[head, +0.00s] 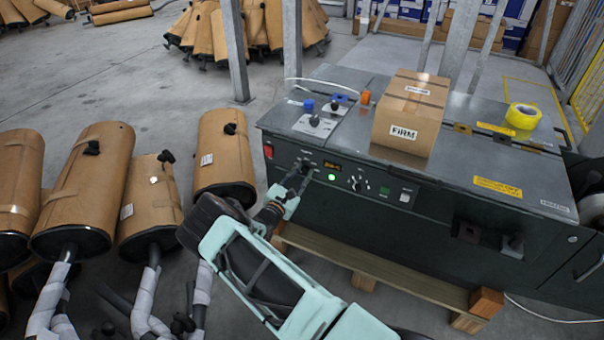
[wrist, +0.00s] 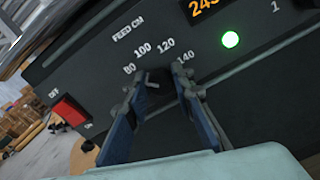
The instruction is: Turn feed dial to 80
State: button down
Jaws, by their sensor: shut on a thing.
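The feed dial (wrist: 157,82) is a dark knob on the front panel of the dark grey machine (head: 420,215), under the label FEED CM with marks 80, 100, 120 and 140 around it. My gripper (wrist: 160,90) has its two fingers on either side of the dial, closed on it. The fingers hide much of the knob, and I cannot tell clearly which mark it points at. In the head view my gripper (head: 300,174) reaches the left part of the panel, and the dial is mostly hidden there.
Right of the dial are an orange display (head: 333,165), a lit green lamp (head: 331,177) and another knob (head: 357,184). A red on/off switch (wrist: 70,111) is to the left. A carton (head: 411,105) and yellow tape roll (head: 523,116) sit on top. Wrapped mufflers (head: 222,155) stand left.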

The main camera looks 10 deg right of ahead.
jog(key=shift+m, duration=0.5)
jog(key=c, duration=1.7)
grip_release()
jog(key=shift+o, duration=0.2)
jog(key=v, duration=1.2)
jog(key=shift+d, duration=0.1)
